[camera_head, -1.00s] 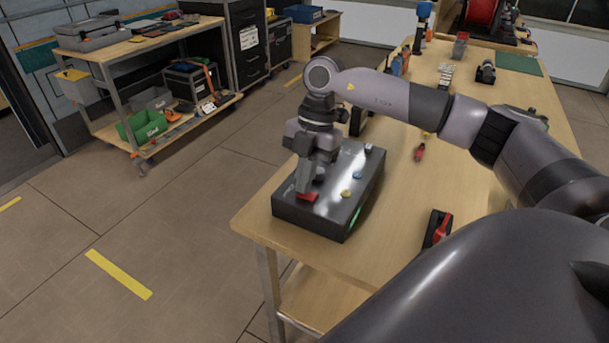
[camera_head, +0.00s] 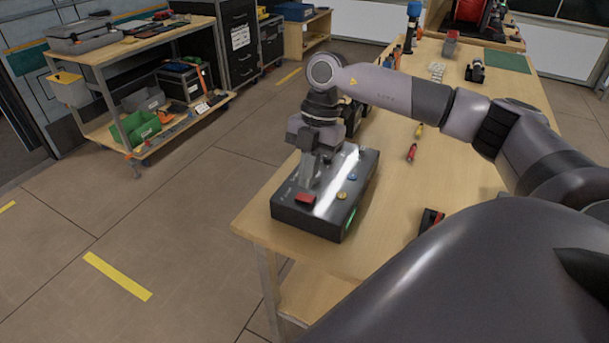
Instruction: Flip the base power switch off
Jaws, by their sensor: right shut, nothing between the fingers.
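A black box (camera_head: 310,222) with controls on its top sits at the near left corner of the workbench. A red rocker switch (camera_head: 306,199) is on its top near the front left edge. A yellow button (camera_head: 342,195) and a blue button (camera_head: 352,178) are to its right. A green light shows on the box's side. My right gripper (camera_head: 309,186) points down over the box, shut and empty, just behind the red switch. I cannot tell whether the fingertips touch the box. My left gripper is not in view.
The workbench (camera_head: 395,200) holds red and yellow screwdrivers (camera_head: 411,153), a red-and-black tool (camera_head: 431,220) and more items at the far end. A cart (camera_head: 95,85) with bins stands at the back left. The floor on the left is clear.

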